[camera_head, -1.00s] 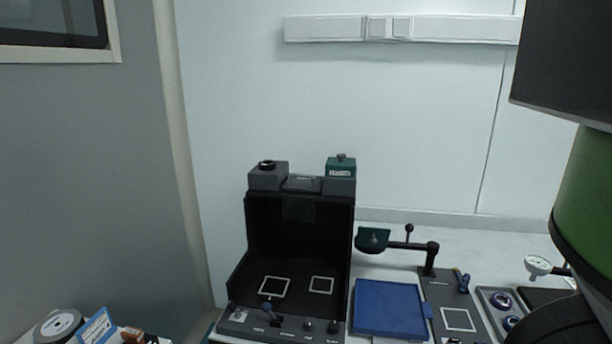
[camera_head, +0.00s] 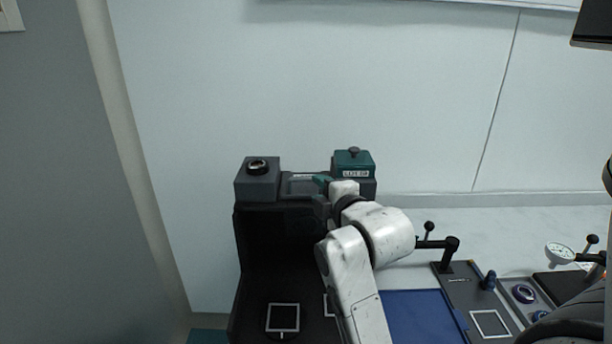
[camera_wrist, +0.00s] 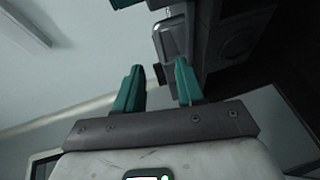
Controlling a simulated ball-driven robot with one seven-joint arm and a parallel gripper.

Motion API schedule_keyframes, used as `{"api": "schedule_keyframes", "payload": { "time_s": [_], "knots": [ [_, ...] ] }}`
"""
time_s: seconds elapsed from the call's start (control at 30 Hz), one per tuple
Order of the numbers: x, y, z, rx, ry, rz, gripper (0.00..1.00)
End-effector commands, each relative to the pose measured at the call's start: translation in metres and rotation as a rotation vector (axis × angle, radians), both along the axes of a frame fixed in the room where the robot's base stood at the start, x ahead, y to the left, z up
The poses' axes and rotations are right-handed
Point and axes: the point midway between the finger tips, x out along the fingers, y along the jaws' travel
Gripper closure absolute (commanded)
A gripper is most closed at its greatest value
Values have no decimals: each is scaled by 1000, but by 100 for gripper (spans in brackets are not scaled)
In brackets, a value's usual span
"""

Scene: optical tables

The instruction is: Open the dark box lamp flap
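The dark box (camera_head: 258,245) is a tall black open-fronted case at the middle of the head view. The lamp flap looks to be the small grey piece (camera_head: 298,188) on its top, between a grey block (camera_head: 257,180) and a green-capped block (camera_head: 353,163). My gripper (camera_head: 321,183) is at the right part of this piece, its teal fingers partly hidden by my wrist. A grey rounded piece (camera_wrist: 171,38) lies just beyond the fingertips. I cannot tell whether they touch it.
My arm covers the right side of the box. A blue mat (camera_head: 425,315), a black post with a side arm (camera_head: 447,250) and a dial gauge (camera_head: 561,255) are to the right. The wall stands behind the box.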

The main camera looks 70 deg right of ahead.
Motion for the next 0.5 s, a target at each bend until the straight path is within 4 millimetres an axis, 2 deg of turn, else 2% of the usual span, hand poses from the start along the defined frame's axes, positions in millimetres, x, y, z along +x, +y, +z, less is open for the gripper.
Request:
{"api": "schedule_keyframes", "payload": {
  "time_s": [0.3, 0.5],
  "knots": [
    [41, -40, -9, 4, 1, 1, 62],
    [59, -57, -15, 5, 1, 1, 62]
  ]
}}
